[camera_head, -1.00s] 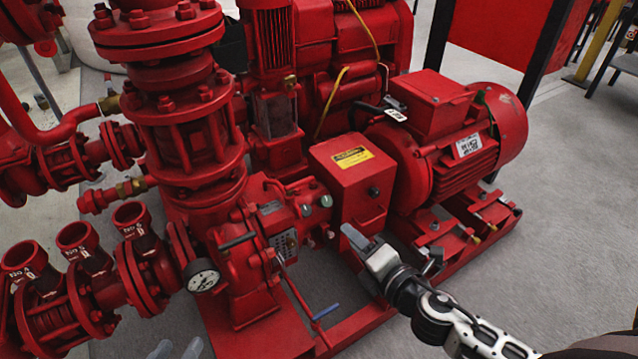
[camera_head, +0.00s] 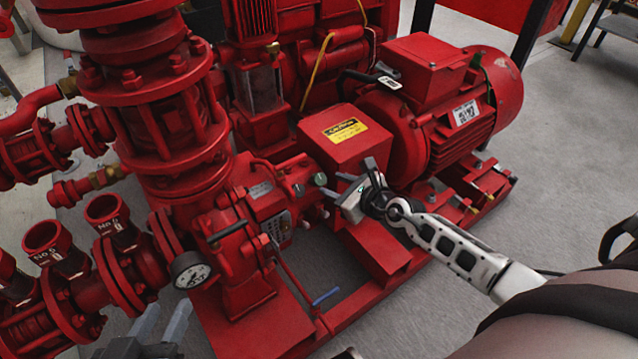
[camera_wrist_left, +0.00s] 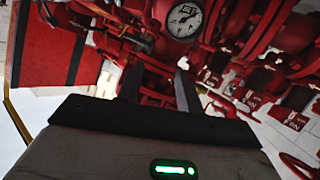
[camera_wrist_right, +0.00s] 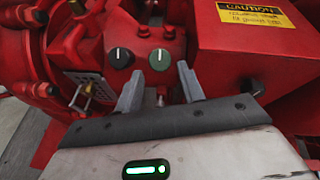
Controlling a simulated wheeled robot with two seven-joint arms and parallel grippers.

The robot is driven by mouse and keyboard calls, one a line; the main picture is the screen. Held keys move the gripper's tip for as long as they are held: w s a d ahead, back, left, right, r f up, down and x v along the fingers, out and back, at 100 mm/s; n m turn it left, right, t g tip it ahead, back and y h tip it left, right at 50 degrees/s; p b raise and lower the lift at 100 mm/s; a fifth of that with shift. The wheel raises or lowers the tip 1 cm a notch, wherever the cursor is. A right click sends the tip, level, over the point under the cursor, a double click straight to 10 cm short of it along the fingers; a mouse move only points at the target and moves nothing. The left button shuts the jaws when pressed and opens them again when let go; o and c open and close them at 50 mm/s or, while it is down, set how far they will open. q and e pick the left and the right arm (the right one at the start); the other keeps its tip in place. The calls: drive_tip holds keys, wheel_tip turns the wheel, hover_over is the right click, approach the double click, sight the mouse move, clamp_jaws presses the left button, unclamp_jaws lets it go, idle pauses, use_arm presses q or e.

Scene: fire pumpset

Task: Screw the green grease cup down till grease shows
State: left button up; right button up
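Two round caps, each with a light line across it, sit on the red pump's bearing housing. The paler cap shows small in the head view (camera_head: 320,179). My right gripper (camera_head: 348,177) is open and empty, just short of the caps; its fingers (camera_wrist_right: 161,85) straddle the paler one in view without touching it. My left gripper (camera_head: 163,322) is open and empty, low at the left. No grease is visible.
A red box with a yellow caution label (camera_head: 343,130) stands right of the caps, with the motor (camera_head: 445,105) beyond. A blue-handled lever (camera_head: 326,297) sticks out below.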

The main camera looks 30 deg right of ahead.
sight(321, 180)
drive_tip(key=b+x, duration=0.2)
drive_tip(key=x, duration=0.4)
drive_tip(key=shift+f, duration=0.1)
use_arm(q)
drive_tip(key=shift+w+d+r+n+t+h, duration=0.15)
drive_tip(key=shift+d+r+t+h, duration=0.15)
drive_tip(key=shift+r, duration=0.15)
drive_tip(key=shift+w+d+r+n+t+h, duration=0.1)
drive_tip(key=shift+d+r+n+t+h, duration=0.15)
drive_tip(key=shift+r, duration=0.2)
use_arm(e)
drive_tip(key=shift+w+a, duration=0.1)
drive_tip(key=shift+w, duration=0.1)
drive_tip(key=c, duration=0.7)
